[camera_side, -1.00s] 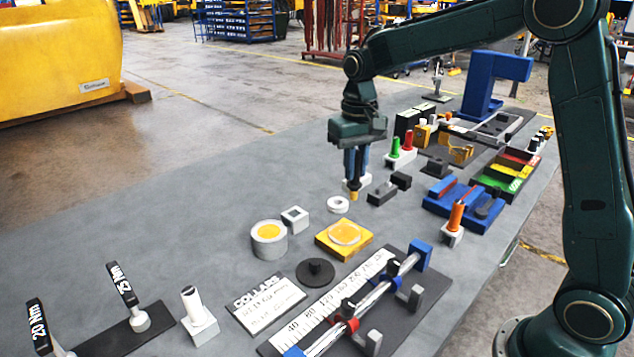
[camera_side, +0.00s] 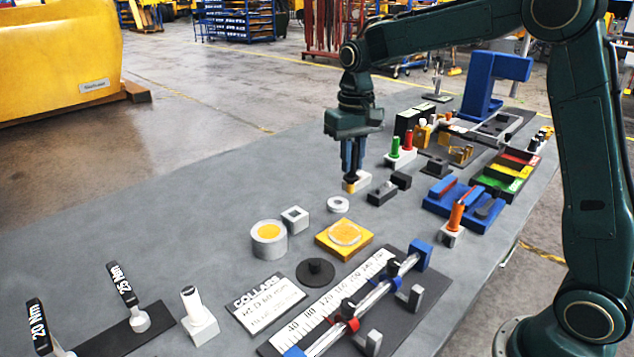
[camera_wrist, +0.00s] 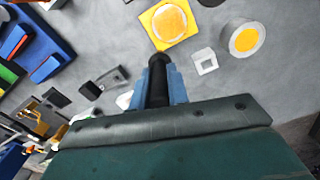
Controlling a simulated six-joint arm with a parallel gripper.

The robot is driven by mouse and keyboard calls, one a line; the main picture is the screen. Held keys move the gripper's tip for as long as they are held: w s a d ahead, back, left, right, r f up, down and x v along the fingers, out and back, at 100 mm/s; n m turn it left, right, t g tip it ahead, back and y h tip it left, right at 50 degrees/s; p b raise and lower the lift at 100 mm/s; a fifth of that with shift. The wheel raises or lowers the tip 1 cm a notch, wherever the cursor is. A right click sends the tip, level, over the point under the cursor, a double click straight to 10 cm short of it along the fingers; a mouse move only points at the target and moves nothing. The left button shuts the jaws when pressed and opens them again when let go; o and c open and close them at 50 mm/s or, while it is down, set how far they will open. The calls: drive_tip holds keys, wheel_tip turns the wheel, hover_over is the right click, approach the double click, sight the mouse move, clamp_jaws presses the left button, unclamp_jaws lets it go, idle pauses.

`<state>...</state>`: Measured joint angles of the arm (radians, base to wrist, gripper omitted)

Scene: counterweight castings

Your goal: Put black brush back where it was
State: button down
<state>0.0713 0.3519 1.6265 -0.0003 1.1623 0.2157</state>
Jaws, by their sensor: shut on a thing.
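My gripper (camera_side: 352,165) points down over the middle of the table, its blue fingers shut on a slim upright thing. In the wrist view the part between the fingers (camera_wrist: 160,82) is black, taken as the black brush (camera_wrist: 157,62). In the side view its lower end (camera_side: 350,187) is yellow-orange. A small white block (camera_side: 363,181) stands right behind that end in the side view, partly hidden by it. It also shows partly in the wrist view (camera_wrist: 124,100), beside the fingers. I cannot tell whether the brush touches the block or the table.
A white ring (camera_side: 338,204), a grey square block (camera_side: 295,218) and a dark grey block (camera_side: 382,193) lie close by. White blocks with green and red handles (camera_side: 401,150) and an orange handle (camera_side: 455,217) stand to the right.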

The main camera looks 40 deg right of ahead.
drive_tip(key=w+a+r+n, duration=0.3)
drive_tip(key=w+a+r, duration=0.4)
drive_tip(key=w+r, duration=0.3)
drive_tip(key=shift+w, duration=0.15)
drive_tip(key=shift+a, duration=0.1)
drive_tip(key=shift+f, duration=0.1)
drive_tip(key=shift+f, duration=9.95)
drive_tip(key=shift+f, duration=0.25)
drive_tip(key=c, duration=1.3)
unclamp_jaws()
drive_tip(key=shift+c, duration=0.2)
